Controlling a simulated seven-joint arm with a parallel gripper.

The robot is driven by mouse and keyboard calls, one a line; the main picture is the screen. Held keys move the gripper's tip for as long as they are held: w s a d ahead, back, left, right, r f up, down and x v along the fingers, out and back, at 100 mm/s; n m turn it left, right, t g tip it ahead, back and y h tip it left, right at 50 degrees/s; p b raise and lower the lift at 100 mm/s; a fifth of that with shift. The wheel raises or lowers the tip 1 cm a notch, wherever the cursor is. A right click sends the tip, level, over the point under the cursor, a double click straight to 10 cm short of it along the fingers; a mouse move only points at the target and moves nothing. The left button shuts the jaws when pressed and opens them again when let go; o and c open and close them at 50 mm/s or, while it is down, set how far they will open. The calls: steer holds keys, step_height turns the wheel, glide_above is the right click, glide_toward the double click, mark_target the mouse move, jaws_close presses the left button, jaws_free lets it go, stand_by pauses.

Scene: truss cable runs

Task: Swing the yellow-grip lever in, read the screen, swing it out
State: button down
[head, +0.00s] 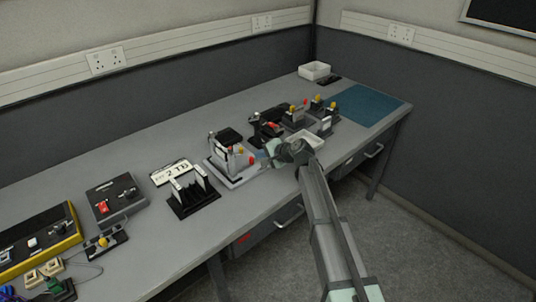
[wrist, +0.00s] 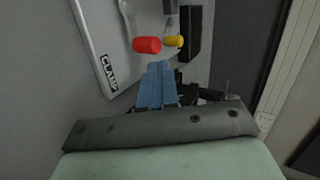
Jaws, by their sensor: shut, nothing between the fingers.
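A clamp fixture on a pale base plate (head: 232,177) stands at mid-bench, with a red grip (head: 251,160) and a small yellow grip (head: 241,149) on its right side. In the wrist view the red grip (wrist: 147,45) is nearer and the yellow grip (wrist: 174,41) is just behind it to the right. The base plate there carries a label starting "CLAM" (wrist: 109,73). My gripper (head: 263,156) is right of the fixture; its blue fingers (wrist: 157,70) are together, empty, just below the grips in the picture. A dark panel (head: 230,136), possibly the screen, is at the fixture's back; no reading is legible.
Right of my gripper are a white tray (head: 306,139) and several devices with red and yellow grips. Left are a black stand (head: 193,197), a "2 TB" sign (head: 172,172) and a grey control box (head: 115,199). The blue mat (head: 365,105) is clear.

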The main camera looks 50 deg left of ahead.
mark_target(242, 151)
steer(key=a, duration=0.1)
steer(key=a+f, duration=0.1)
steer(key=a, duration=0.3)
steer(key=shift+s+f, duration=0.2)
steer(key=shift+s, duration=0.2)
steer(key=shift+s+a, duration=0.1)
steer(key=shift+a, duration=0.5)
steer(key=shift+a, duration=0.1)
steer(key=shift+w+a+n+g, duration=0.45)
steer(key=shift+w+n+g, duration=0.25)
steer(key=shift+n+g, duration=0.15)
steer(key=shift+s, duration=0.1)
steer(key=shift+s+d, duration=0.4)
steer(key=shift+s, duration=0.2)
